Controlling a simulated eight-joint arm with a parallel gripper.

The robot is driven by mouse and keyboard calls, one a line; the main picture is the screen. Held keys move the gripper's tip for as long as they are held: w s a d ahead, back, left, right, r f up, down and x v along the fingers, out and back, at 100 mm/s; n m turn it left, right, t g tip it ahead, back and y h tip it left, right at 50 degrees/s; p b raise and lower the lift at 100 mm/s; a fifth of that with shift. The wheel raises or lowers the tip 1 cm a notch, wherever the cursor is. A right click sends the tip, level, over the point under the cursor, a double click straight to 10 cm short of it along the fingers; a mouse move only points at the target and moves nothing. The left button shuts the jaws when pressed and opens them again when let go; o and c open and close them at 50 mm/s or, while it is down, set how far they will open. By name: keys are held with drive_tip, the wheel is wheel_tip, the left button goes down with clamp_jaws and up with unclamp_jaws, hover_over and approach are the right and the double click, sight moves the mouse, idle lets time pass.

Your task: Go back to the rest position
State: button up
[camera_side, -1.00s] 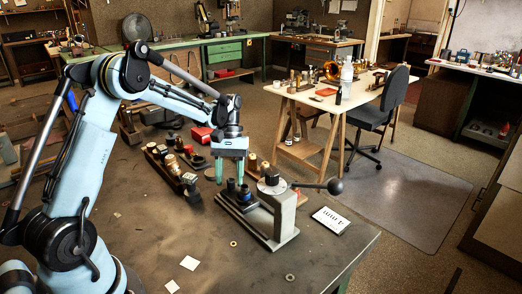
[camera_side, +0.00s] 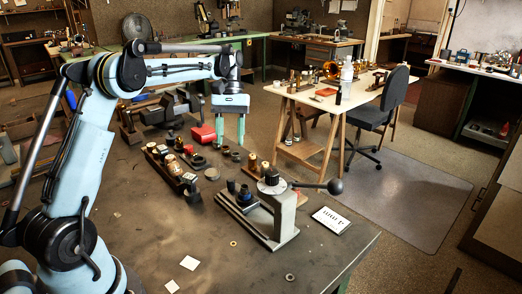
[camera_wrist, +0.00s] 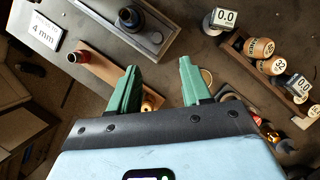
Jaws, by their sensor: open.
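My gripper (camera_side: 230,132) has green fingers and is raised above the dark metal bench (camera_side: 140,235), pointing down. In the wrist view my gripper (camera_wrist: 157,85) shows its two fingers spread apart with nothing between them. In the side view it hangs behind and above the lever press (camera_side: 275,205) and the small parts near it. It touches nothing that I can see.
A wooden rack (camera_side: 172,170) with several jars and parts stands left of the press. A red box (camera_side: 203,133) sits behind it. A white "4 mm" card (camera_side: 331,220) lies right of the press. Loose washers and white squares dot the front of the bench, which is mostly clear.

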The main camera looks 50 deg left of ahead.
drive_tip(key=shift+w+a+r, duration=0.1)
drive_tip(key=shift+a+r, duration=0.05)
drive_tip(key=shift+r, duration=0.3)
drive_tip(key=s+d+r+m+t+y, duration=0.35)
drive_tip(key=s+d+t, duration=0.2)
drive_tip(key=d, duration=0.45)
drive_tip(key=s+d+f+m+t, duration=0.4)
drive_tip(key=s+d+m+t, duration=0.1)
drive_tip(key=s+d, duration=0.1)
drive_tip(key=shift+s+d+f, duration=0.15)
drive_tip(key=shift+s+f, duration=0.15)
drive_tip(key=shift+s, duration=0.35)
drive_tip(key=shift+m, duration=0.25)
idle(0.5)
